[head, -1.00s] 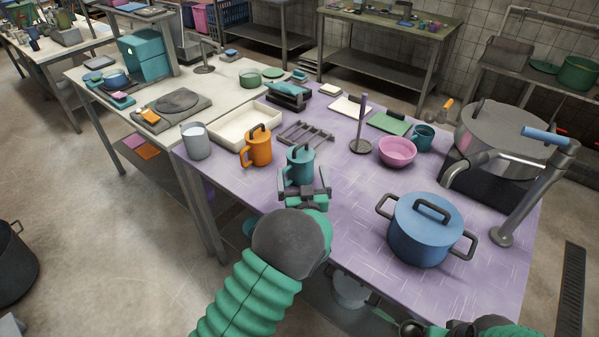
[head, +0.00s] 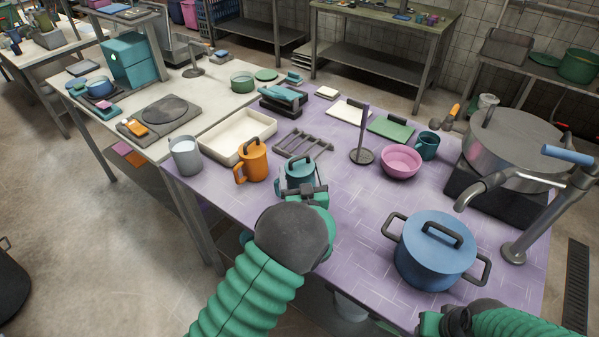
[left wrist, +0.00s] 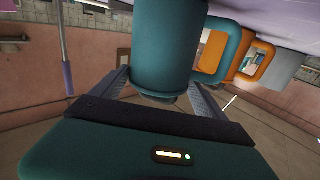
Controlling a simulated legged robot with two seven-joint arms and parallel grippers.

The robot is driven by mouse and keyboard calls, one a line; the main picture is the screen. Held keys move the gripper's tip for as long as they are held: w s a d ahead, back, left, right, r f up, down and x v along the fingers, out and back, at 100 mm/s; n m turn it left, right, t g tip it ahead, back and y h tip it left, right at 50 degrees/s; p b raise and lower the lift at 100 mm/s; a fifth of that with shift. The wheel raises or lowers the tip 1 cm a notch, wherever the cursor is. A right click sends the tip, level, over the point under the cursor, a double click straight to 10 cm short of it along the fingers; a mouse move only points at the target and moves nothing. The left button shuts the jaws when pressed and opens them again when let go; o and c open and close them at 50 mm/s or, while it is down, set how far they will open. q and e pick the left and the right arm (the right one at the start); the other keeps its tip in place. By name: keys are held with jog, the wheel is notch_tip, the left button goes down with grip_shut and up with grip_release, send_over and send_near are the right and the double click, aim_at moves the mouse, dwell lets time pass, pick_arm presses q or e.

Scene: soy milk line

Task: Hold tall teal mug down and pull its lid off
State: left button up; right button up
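The tall teal mug (head: 299,175) stands upright on the purple table, with its lid (head: 298,163) and dark lid handle on top. My left gripper (head: 303,193) is at the near side of the mug and hides its lower part. In the left wrist view, the teal mug (left wrist: 169,45) is between the two spread fingers of my left gripper (left wrist: 163,85); I cannot tell whether they touch it. The mug's teal handle shows beside it. My right gripper (head: 445,321) is at the bottom edge, far from the mug, partly cut off.
An orange lidded mug (head: 251,162) stands close on the left, with a grey cup (head: 186,157) beyond it. A dark rack (head: 303,143) lies behind. A blue pot (head: 436,252) and a pink bowl (head: 400,163) are on the right. The table middle is clear.

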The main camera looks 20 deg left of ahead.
pick_arm(q)
jog(key=shift+c, duration=1.1)
jog(key=shift+a+f, duration=0.1)
jog(key=shift+a, duration=0.45)
jog(key=c, duration=0.7)
jog(key=o, duration=1.3)
jog(key=shift+c, duration=0.2)
jog(key=shift+o, duration=0.6)
jog(key=shift+d, duration=0.25)
jog(key=shift+a, duration=0.1)
